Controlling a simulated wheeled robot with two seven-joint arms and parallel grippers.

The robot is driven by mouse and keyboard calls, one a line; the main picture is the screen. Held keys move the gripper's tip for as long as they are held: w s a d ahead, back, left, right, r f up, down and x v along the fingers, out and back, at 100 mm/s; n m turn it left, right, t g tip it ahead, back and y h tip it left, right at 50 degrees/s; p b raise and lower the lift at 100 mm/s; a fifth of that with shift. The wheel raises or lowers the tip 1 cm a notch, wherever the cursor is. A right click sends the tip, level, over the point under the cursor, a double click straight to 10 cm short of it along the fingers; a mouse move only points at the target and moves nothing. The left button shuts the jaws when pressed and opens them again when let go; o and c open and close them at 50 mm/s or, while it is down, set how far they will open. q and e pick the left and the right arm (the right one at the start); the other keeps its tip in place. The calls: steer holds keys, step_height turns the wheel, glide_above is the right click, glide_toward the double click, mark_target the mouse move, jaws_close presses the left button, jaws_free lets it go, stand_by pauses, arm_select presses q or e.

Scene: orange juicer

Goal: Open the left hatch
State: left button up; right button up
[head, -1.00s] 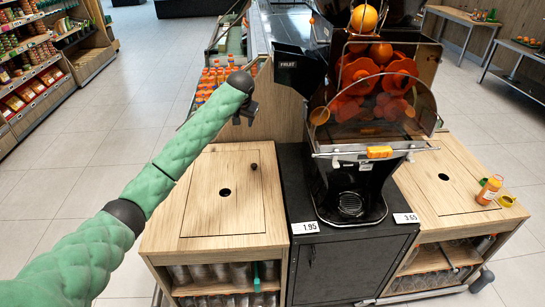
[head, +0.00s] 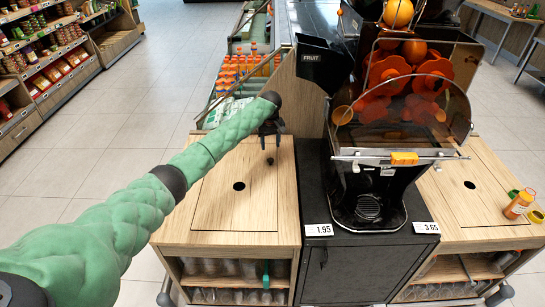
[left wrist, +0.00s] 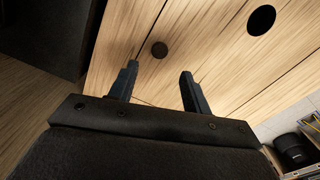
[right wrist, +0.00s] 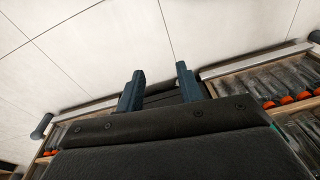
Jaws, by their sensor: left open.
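The left hatch (head: 228,205) is a flat wooden panel in the top of the left cabinet, lying closed. It has a dark round hole (head: 239,186) and a small dark knob (head: 270,161) near its far right corner. The left wrist view shows the knob (left wrist: 159,49) just beyond the fingertips and the hole (left wrist: 261,20) to its right. My left gripper (head: 270,139) points down above the knob, open and empty; it also shows in the left wrist view (left wrist: 160,75). My right gripper (right wrist: 158,75) is open and empty, with floor and cabinet shelves in its view.
The orange juicer (head: 385,130) stands on a black cabinet right of the hatch, with its fruit chute close to my left gripper. A right wooden cabinet carries a juice bottle (head: 518,204). Bottles (head: 240,70) stand behind the left cabinet.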

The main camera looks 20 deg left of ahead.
mark_target(271, 159)
arm_select(q)
steer(key=shift+w+f+n, duration=0.1)
steer(key=shift+f+n, duration=0.05)
steer(key=shift+n, duration=0.25)
steer(key=shift+f, duration=0.25)
steer(key=shift+f+p, duration=0.3)
steer(key=shift+f, duration=0.05)
steer(key=shift+f+p, duration=0.7)
steer(key=shift+f, duration=2.5)
arm_select(e)
step_height(271, 159, down, 6)
steer(key=s+d, duration=0.1)
arm_select(q)
jaws_close()
